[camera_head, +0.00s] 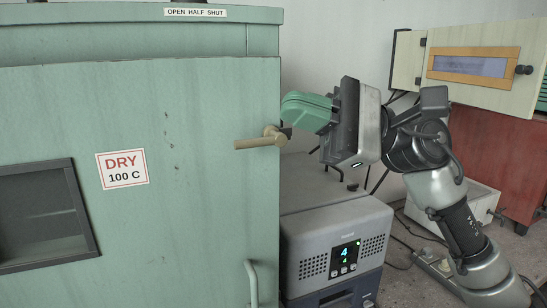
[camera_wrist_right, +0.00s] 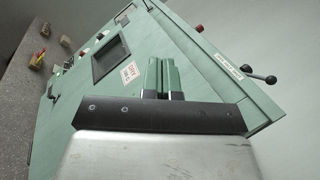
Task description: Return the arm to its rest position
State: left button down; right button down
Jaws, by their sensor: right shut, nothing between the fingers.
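My right gripper (camera_head: 290,113) has green fingers and is at the right edge of the green cabinet door, just above and right of the tan lever handle (camera_head: 258,141). I cannot tell whether it touches the handle or door edge. In the right wrist view its two fingers (camera_wrist_right: 162,72) lie side by side, shut, with nothing held. My right arm (camera_head: 430,165) reaches up from the lower right. My left gripper is in neither view.
The green cabinet (camera_head: 200,180), with a dark window and a "DRY 100 C" sign (camera_head: 122,169), fills the left. A grey unit with a lit display (camera_head: 344,258) stands right of it. A cream box (camera_head: 470,60) on a red cabinet (camera_head: 500,160) stands behind my right arm.

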jog(key=w+d+f+m+t+h, duration=0.2)
jog(key=w+d+f+m+t, duration=0.3)
jog(key=m+t, duration=0.95)
jog(key=w+d+f+m+t+h, duration=0.25)
jog(key=f+m+t, duration=0.6)
jog(key=m, duration=1.05)
jog(key=s+d+f+m+g+h, duration=0.1)
jog(key=d+f+m+h, duration=0.3)
jog(key=f+m+h, duration=0.55)
jog(key=s+d+f+m+g+h, duration=0.1)
jog(key=d+f+m+h, duration=0.3)
jog(key=f+m+h, duration=0.55)
jog(key=s+d+f+m+g+y, duration=0.2)
jog(key=s+f+m+g, duration=1.05)
jog(key=s+f, duration=1.15)
notch_tip(320, 180, down, 28)
jog(key=s+n+g+b, duration=0.1)
jog(key=s+g, duration=0.2)
jog(key=s+d+f+g+b, duration=0.1)
jog(key=s+d+f, duration=0.1)
jog(key=s+f, duration=1.3)
jog(key=shift+s+d+f, duration=0.15)
jog(key=shift+d, duration=0.25)
